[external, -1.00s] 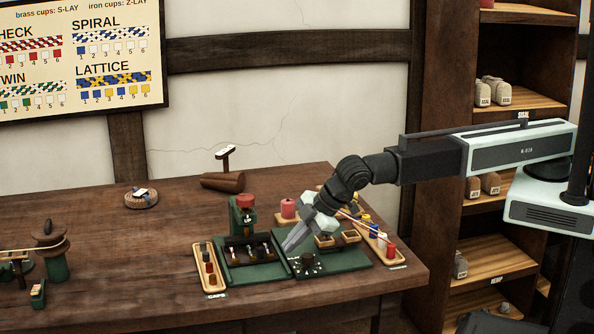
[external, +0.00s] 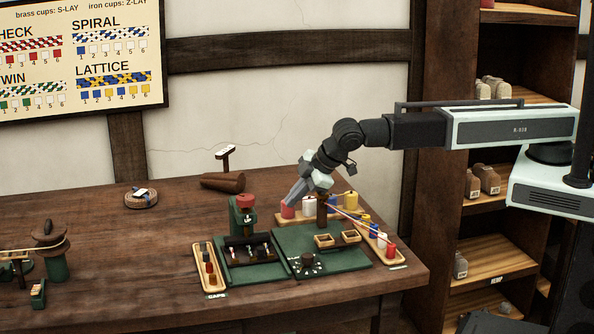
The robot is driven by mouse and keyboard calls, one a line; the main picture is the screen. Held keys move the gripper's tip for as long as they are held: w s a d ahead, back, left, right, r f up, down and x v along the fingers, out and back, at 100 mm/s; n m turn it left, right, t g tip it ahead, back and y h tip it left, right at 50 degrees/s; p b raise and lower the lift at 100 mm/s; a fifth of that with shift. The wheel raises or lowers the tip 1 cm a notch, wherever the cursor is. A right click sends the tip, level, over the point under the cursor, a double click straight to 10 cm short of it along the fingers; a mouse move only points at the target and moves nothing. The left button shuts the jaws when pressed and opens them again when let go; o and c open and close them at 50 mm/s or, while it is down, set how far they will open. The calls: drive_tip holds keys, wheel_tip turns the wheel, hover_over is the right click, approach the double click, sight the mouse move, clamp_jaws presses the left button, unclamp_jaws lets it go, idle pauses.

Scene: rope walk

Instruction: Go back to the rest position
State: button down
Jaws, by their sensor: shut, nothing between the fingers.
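My gripper (external: 291,202) is shut and empty. It is in the air over the wooden workbench (external: 110,270), pointing down and to the left. In the picture its tips overlap the left end of the row of spools at the back, near a red spool (external: 287,210). My arm reaches in from the right with its forearm about level and its wrist bent down. The green board (external: 345,262) with a black dial (external: 308,263) and small wooden boxes (external: 324,241) lies below and in front of the gripper.
Left of the board stand a green press with a red top (external: 245,202) and a tray of caps (external: 212,279). A tray with bobbins (external: 389,250) is at the right. A wooden shelf (external: 490,245) stands behind my arm. The bench's left middle is mostly clear.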

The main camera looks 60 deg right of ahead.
drive_tip(key=w+d+m, duration=0.1)
drive_tip(key=d, duration=0.4)
drive_tip(key=w+d+m+h, duration=0.1)
drive_tip(key=w+d, duration=0.1)
drive_tip(key=d, duration=0.3)
drive_tip(key=w+d, duration=0.2)
drive_tip(key=d, duration=0.3)
drive_tip(key=shift+w+d+f+m, duration=0.25)
drive_tip(key=shift+m, duration=0.15)
drive_tip(key=s+d+f+m+g+h, duration=0.2)
drive_tip(key=d+m+g, duration=0.15)
drive_tip(key=d, duration=1.75)
drive_tip(key=s+d+f+m+g, duration=0.1)
drive_tip(key=s+d+m, duration=0.2)
drive_tip(key=s+d, duration=0.5)
drive_tip(key=s+f+m+g+y, duration=0.1)
drive_tip(key=s+g, duration=0.2)
drive_tip(key=s, duration=0.3)
drive_tip(key=shift+s+d+y, duration=0.15)
drive_tip(key=shift+d+y, duration=0.25)
drive_tip(key=shift+f+m, duration=0.1)
drive_tip(key=shift+m, duration=0.15)
